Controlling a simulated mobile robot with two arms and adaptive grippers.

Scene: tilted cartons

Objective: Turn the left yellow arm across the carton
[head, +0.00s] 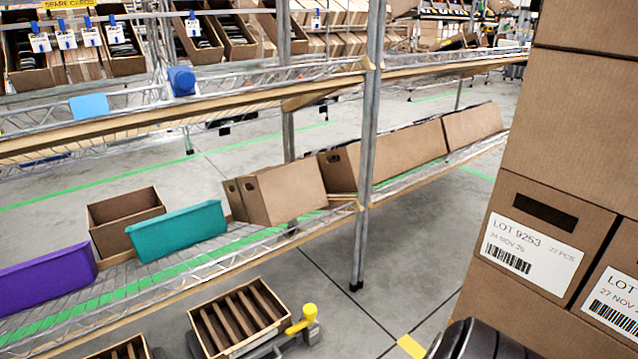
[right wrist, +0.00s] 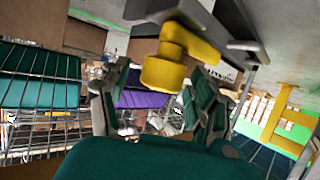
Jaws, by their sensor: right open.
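A yellow arm (head: 302,320) with a round knob sits on a grey fixture at the right side of a slatted carton (head: 204,326), low in the head view. No second yellow arm shows there. In the right wrist view a yellow arm (right wrist: 180,55) with a thick round knob hangs from a grey mount; I cannot tell whether it is the same one. My right gripper (right wrist: 158,82) is open, its two fingers spread on either side of the knob in the picture. I cannot tell whether they touch it. My left gripper is not in view.
A sloped wire shelf holds a purple bin (head: 45,283), a teal bin (head: 177,231) and brown cartons (head: 285,193). Its metal post (head: 366,150) stands mid-view. Stacked labelled boxes (head: 550,240) fill the right side. Another carton (head: 122,350) is cut off below. The floor between is open.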

